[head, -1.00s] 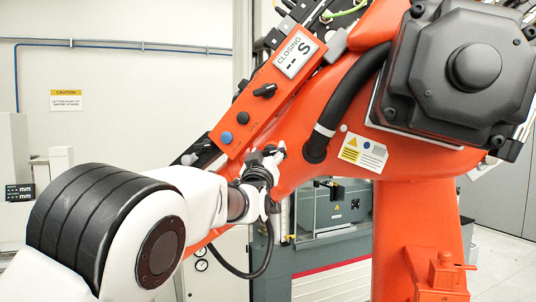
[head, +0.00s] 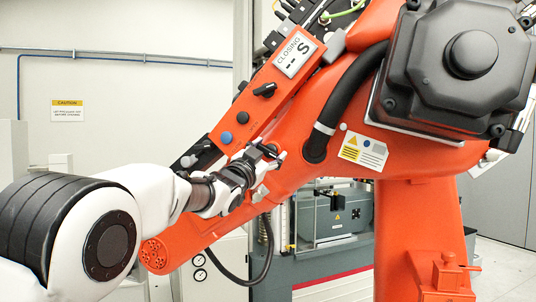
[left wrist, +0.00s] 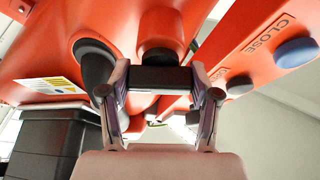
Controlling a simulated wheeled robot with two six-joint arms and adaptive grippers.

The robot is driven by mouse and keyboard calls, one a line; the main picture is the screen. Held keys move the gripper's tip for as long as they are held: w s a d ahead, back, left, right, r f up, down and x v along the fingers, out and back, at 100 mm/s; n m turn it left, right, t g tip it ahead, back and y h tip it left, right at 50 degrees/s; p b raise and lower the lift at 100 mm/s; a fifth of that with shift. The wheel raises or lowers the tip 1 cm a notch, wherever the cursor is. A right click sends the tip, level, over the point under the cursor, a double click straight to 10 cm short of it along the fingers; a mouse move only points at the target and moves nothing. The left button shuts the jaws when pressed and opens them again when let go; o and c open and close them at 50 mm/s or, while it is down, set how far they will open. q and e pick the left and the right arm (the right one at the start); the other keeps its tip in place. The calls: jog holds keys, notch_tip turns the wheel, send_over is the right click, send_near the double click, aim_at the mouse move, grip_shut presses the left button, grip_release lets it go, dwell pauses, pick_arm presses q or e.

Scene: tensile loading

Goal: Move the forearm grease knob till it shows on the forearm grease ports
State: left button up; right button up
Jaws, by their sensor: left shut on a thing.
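My left gripper (head: 268,154) reaches in from the left in the head view, with its fingertips at the underside of the orange forearm (head: 345,95). In the left wrist view, the fingers (left wrist: 162,80) are shut on a dark bar-shaped knob (left wrist: 158,77) under a round orange boss (left wrist: 160,28). This looks like the forearm grease knob; its marking and pointed position cannot be read. In the head view the gripper mostly hides it. The left wrist is tilted up towards the forearm. My right gripper is in neither view.
A control panel (head: 255,110) beside the forearm carries a black selector, a blue button (head: 226,138) and a display (head: 297,54) reading "CLOSING -- S". A thick black cable (head: 350,100) runs to the right of the gripper. A black motor housing (head: 460,65) is further right.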

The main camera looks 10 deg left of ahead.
pick_arm(q)
jog(key=m+g+h+p, duration=0.1)
jog(key=m, duration=0.2)
jog(key=shift+m, duration=0.3)
jog(key=shift+m+g+h+p, duration=0.7)
jog(key=shift+m+p, duration=0.05)
jog(key=shift+m, duration=0.75)
jog(key=shift+f, duration=0.1)
jog(key=o, duration=1.2)
jog(key=shift+c, duration=0.2)
